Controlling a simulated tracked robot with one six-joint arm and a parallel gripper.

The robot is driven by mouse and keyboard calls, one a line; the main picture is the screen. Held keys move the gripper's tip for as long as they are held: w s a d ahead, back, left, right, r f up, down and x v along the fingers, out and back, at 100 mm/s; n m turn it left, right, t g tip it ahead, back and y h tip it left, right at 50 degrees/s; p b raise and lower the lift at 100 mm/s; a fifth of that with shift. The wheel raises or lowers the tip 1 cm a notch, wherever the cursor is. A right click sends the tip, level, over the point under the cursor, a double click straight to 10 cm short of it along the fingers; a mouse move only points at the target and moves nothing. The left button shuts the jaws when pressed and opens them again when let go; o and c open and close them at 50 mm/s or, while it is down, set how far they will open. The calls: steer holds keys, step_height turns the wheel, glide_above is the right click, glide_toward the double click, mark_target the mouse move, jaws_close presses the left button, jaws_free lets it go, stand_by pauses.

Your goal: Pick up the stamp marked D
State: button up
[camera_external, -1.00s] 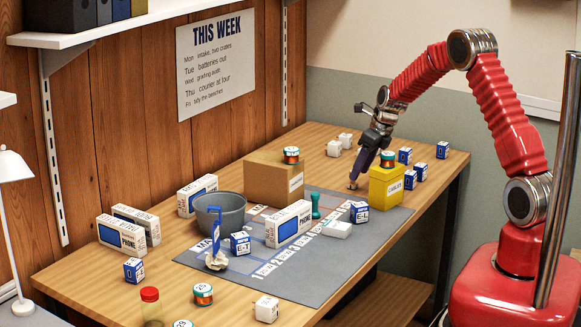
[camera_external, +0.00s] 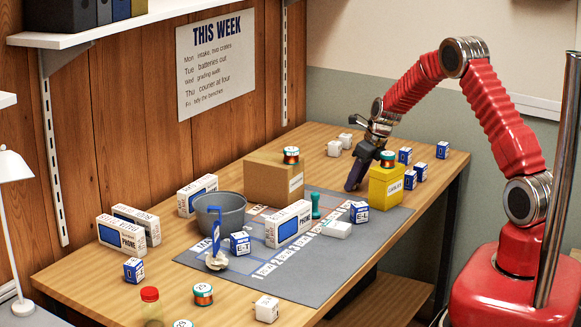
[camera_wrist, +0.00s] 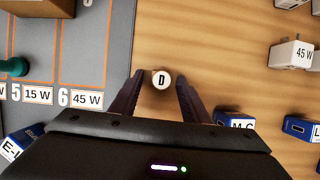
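The stamp marked D (camera_wrist: 161,79) shows end-on in the wrist view as a small round white cap with a black D, over bare wood to the right of the grey mat. My gripper (camera_wrist: 160,92) is open, one dark finger on each side of the stamp, with visible gaps. I cannot tell how high the fingertips are relative to the cap. In the external view my gripper (camera_external: 354,183) points down behind the yellow box, and the stamp is hidden there by the fingers.
The yellow box (camera_external: 386,190) stands close right of my gripper. The grey mat (camera_wrist: 119,40) lies left. A teal stamp (camera_external: 316,206) stands on it, near a cardboard box (camera_external: 262,183). A white 45 W block (camera_wrist: 291,54) and blue-white blocks (camera_wrist: 300,127) lie right.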

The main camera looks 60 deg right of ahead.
jaws_close()
stand_by(0.3)
step_height(320, 180, up, 10)
stand_by(0.7)
stand_by(0.4)
